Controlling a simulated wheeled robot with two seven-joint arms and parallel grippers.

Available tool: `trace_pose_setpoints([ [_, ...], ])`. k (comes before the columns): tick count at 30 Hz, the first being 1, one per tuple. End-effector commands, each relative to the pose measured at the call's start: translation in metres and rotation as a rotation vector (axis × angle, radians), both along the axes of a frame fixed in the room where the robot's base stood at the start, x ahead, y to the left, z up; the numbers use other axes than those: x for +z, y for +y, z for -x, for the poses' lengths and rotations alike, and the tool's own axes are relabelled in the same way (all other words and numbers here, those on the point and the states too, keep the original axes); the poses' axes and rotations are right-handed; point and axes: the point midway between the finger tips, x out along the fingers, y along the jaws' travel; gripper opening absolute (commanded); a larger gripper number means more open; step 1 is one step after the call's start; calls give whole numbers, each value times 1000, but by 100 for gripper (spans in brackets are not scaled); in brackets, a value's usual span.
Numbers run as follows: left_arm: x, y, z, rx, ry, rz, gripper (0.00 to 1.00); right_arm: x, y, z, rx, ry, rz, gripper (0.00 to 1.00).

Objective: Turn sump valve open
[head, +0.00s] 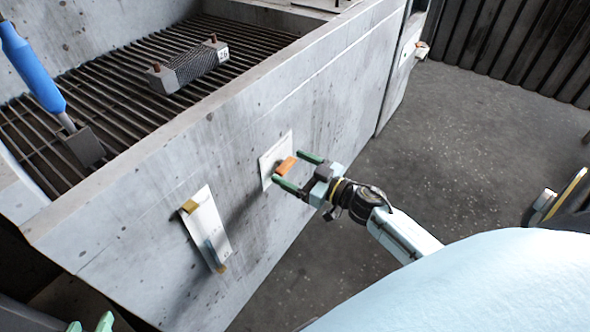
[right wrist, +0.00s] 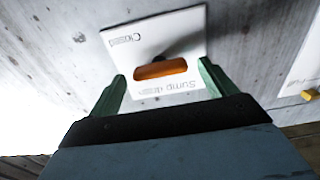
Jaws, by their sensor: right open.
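The sump valve has an orange handle (head: 285,165) on a white plate (head: 266,171) fixed to the front concrete wall. In the right wrist view the handle (right wrist: 160,70) lies lengthwise across the picture, on a dark stem. The plate (right wrist: 188,25) there carries upside-down lettering like "Sump drain" and "Closed". My right gripper (head: 299,172) is open, its green fingers on either side of the handle and apart from it; how deep they reach is hard to tell. My left gripper (head: 90,325) shows only its green fingertips at the bottom left edge, apart, with nothing seen between them.
A second white plate (head: 205,225) with a yellow and a blue part is on the wall to the left. Above, a slatted grate (head: 120,65) bears a dark block (head: 190,67) and a blue-handled tool (head: 32,68).

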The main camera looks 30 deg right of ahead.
Motion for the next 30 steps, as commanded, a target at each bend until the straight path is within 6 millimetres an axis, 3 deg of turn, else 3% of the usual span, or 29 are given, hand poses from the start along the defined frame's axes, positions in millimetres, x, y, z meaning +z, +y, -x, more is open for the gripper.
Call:
trace_pose_setpoints([
  [6,0,0,0,0,-1,0,36,0,0,0,0,0,0,84],
  [17,0,0,0,0,0,0,36,0,0,0,0,0,0,39],
  [25,-1,1,2,1,20,-5,36,0,0,0,0,-12,29,39],
  [30,-15,8,15,12,122,-31,36,1,1,0,0,-43,104,39],
])
